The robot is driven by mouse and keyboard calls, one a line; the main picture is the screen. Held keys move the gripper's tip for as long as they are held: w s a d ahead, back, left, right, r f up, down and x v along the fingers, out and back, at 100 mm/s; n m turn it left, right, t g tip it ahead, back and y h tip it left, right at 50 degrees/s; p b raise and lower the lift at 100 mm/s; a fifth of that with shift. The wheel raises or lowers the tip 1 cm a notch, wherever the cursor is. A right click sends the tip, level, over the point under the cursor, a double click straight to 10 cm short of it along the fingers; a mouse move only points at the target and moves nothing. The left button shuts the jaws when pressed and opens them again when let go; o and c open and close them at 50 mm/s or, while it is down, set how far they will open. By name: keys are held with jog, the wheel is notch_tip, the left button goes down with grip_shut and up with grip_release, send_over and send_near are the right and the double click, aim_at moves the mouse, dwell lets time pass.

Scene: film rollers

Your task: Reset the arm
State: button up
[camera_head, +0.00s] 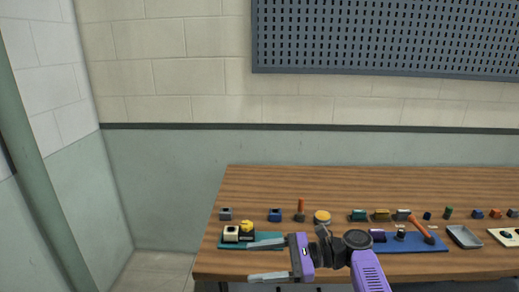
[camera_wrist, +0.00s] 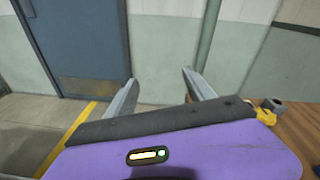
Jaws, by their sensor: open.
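My gripper (camera_head: 267,261) is open, with its two grey fingers spread apart and nothing between them. In the head view it points left, at the front left part of the wooden table (camera_head: 290,183), near a teal mat (camera_head: 262,240). My purple arm comes in from the lower right. In the wrist view the gripper (camera_wrist: 160,88) faces the wall and a blue door (camera_wrist: 85,45), with the table's edge at the right.
On the teal mat are a cream block (camera_head: 231,234) and a yellow piece (camera_head: 247,226). A row of small parts stands behind. A blue mat (camera_head: 425,247), an orange-handled tool (camera_head: 422,230) and a grey tray (camera_head: 465,237) lie to the right. A pegboard (camera_head: 390,38) hangs above.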

jog(key=w+d+f+n+t+h, duration=0.1)
jog(key=w+d+f+t+h, duration=0.2)
jog(key=f+t, duration=0.15)
jog(key=w+d+f+n+t+h, duration=0.1)
jog(key=w+d+f+t+h, duration=0.25)
jog(key=f, duration=0.25)
jog(key=s+d+f+n+t+h+b, duration=0.1)
jog(key=s+d+f+n+t+h, duration=0.2)
jog(key=s+d+f+t+h, duration=0.45)
jog(key=s+d+r+n+h+b, duration=0.1)
jog(key=s+d+n, duration=0.15)
jog(key=s, duration=0.45)
jog(key=s+d+r+n+t+h, duration=0.1)
jog(key=s+d+r, duration=0.15)
jog(key=s, duration=0.35)
jog(key=s+d+r+n+h+b, duration=0.1)
jog(key=s+d+n, duration=0.15)
jog(key=s, duration=0.45)
jog(key=s+r+n+t, duration=0.15)
jog(key=s+r, duration=0.25)
jog(key=s, duration=0.5)
jog(key=s+r+n, duration=0.2)
jog(key=s+r, duration=0.3)
jog(key=s, duration=0.4)
jog(key=s+a+f+g+b, duration=0.1)
jog(key=s+f+g, duration=0.1)
jog(key=s, duration=0.5)
jog(key=shift+s+a+g+b, duration=0.2)
jog(key=shift+s+g+b, duration=0.1)
jog(key=shift+s+b, duration=0.1)
